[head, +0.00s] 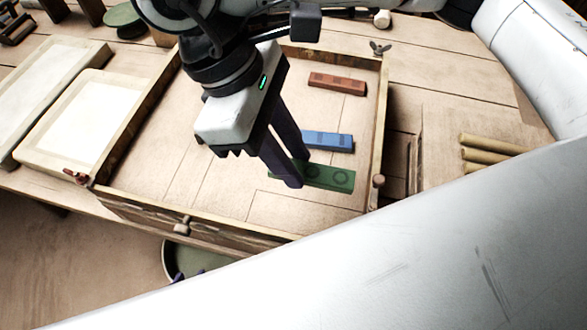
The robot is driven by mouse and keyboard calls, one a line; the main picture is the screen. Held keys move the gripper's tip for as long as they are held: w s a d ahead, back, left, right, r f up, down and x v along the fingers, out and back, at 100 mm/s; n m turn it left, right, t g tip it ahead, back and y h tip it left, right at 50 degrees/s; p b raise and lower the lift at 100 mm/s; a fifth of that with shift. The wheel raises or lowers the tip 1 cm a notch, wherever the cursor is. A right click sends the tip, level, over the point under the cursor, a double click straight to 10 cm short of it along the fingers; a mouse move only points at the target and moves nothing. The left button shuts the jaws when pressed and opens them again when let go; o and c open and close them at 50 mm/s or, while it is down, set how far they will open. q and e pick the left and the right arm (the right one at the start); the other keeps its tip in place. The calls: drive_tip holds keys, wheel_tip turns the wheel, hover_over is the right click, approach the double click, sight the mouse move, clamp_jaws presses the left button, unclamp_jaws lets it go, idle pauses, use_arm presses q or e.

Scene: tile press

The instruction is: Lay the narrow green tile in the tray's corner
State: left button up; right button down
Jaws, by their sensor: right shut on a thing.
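The narrow green tile (333,177), marked with ring patterns, is in the near right part of the wooden tray (150,112). Its right end lies close to the tray's right wall; I cannot tell whether it touches the floor or wall. My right gripper (290,181) points down and is shut on the tile's left part, hiding some of it. The tray's near right corner is hidden behind my white arm. Two small dark purple tips, seemingly my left gripper (189,276), show below the tray's front wall; my arm hides the rest.
A blue tile (328,140) lies just behind the green one, and a red-brown tile (338,83) farther back. A round greenish vessel (205,257) is below the front wall.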

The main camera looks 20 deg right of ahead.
drive_tip(key=f, duration=0.3)
drive_tip(key=shift+s, duration=0.25)
drive_tip(key=shift+w+f, duration=0.1)
drive_tip(key=shift+f, duration=2.2)
drive_tip(key=shift+f, duration=0.2)
drive_tip(key=c, duration=1.5)
unclamp_jaws()
drive_tip(key=shift+o, duration=0.2)
drive_tip(key=shift+r, duration=0.15)
